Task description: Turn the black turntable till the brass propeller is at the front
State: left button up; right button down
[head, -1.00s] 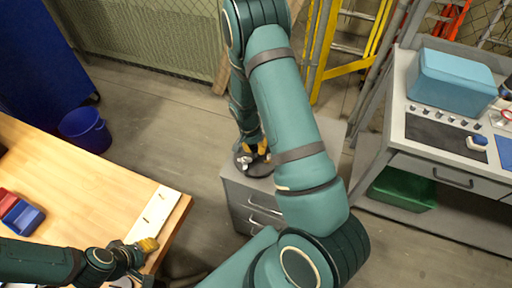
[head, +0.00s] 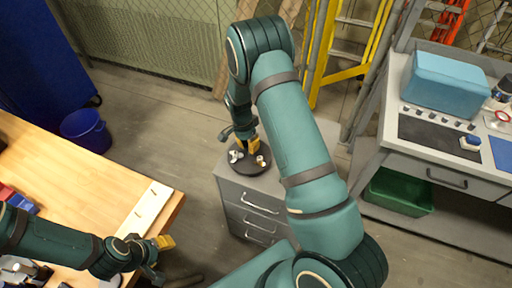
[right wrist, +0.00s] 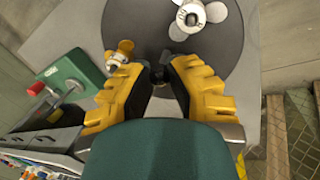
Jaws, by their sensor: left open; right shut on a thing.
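The black turntable (head: 238,171) lies on a grey drawer cabinet, partly hidden by my right gripper (head: 252,148). In the right wrist view the turntable (right wrist: 228,60) carries a white propeller (right wrist: 190,15) at the top. The brass propeller (right wrist: 121,56) is at the left, close beside a yellow finger of my right gripper (right wrist: 162,68). These fingers are shut on a small dark peg of the turntable, mostly hidden between the tips. Small pale shapes show on the disc in the head view, too small to tell apart. My left gripper (head: 164,257) is open and empty by the wooden bench.
The grey cabinet (head: 252,194) stands alone on open floor. The wooden bench (head: 85,200) is at the left, with a blue bucket (head: 86,131) behind it. A grey workbench (head: 420,162) with a light blue box (head: 446,83) is at the right. A yellow ladder (head: 345,55) stands behind.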

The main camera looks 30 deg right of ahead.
jog(key=shift+d+m+y, duration=0.15)
jog(key=shift+m+y, duration=0.25)
jog(key=shift+m, duration=1.8)
jog(key=shift+s+m+y+p, duration=0.15)
jog(key=shift+m+y+p, duration=0.45)
jog(key=shift+m, duration=2)
jog(key=shift+s+m+t+p, duration=0.1)
jog(key=shift+m+t+p, duration=0.3)
jog(key=shift+m, duration=0.9)
jog(key=shift+m+t+p, duration=0.1)
jog(key=shift+m+p, duration=0.55)
jog(key=shift+m, duration=0.65)
jog(key=shift+f+m+t+y+p, duration=0.1)
jog(key=shift+m+t+y+p, duration=0.2)
jog(key=shift+m, duration=0.6)
jog(key=shift+m+y+p, duration=0.1)
jog(key=shift+m+p, duration=0.3)
jog(key=shift+m, duration=0.5)
jog(key=shift+s+m, duration=0.1)
jog(key=shift+m, duration=0.5)
jog(key=c, duration=0.8)
grip_release()
jog(key=shift+c, duration=0.2)
jog(key=shift+w, duration=0.2)
